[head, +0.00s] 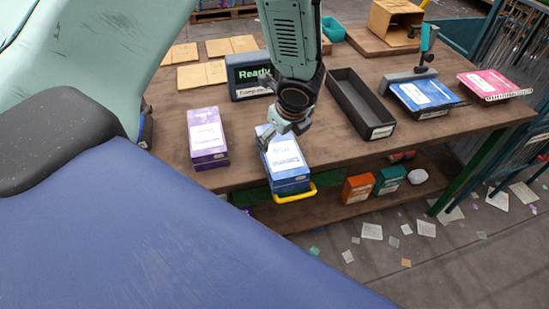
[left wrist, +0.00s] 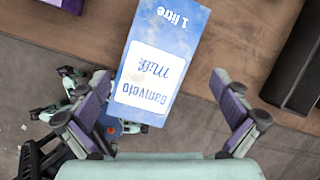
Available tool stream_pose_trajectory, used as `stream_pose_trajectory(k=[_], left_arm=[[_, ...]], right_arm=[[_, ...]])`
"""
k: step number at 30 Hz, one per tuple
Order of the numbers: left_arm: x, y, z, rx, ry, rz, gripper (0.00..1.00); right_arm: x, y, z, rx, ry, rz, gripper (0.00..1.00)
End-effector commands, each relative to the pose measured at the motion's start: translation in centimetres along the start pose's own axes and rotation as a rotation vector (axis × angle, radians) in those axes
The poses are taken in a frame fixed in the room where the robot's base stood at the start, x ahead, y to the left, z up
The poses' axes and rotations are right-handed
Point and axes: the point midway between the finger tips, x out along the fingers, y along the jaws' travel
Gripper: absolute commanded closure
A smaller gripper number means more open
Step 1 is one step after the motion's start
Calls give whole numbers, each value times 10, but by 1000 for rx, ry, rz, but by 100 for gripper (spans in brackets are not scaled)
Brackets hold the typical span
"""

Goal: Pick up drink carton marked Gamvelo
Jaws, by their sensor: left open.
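In the left wrist view the carton (left wrist: 165,60) shows a white label reading "Gamvelo Milk", upside down, and "1 litre". My left gripper (head: 284,132) is over the carton's top in the head view and hides part of it. In the left wrist view the left gripper (left wrist: 160,100) is open, one finger on each side of the carton's lower end, with gaps on both sides. My right gripper is not in view.
Behind are a "Ready" sign box (head: 246,73) and a black tray (head: 352,95). Blue (head: 425,92) and pink (head: 492,83) pads lie at right. A yellow handle (head: 296,196) shows below the table's front edge.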

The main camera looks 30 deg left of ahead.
Motion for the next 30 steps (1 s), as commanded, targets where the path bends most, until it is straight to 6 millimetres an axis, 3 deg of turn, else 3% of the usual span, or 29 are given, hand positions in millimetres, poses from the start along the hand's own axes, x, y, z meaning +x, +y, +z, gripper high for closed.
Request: stream_pose_trajectory(k=[3,9,30], left_arm=[[0,-2,2,218,-7,-4,0],[2,-4,6,392,-9,-4,0],[78,3,6,407,-8,-3,0]], right_arm=[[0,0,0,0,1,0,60],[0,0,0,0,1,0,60],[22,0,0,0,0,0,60]])
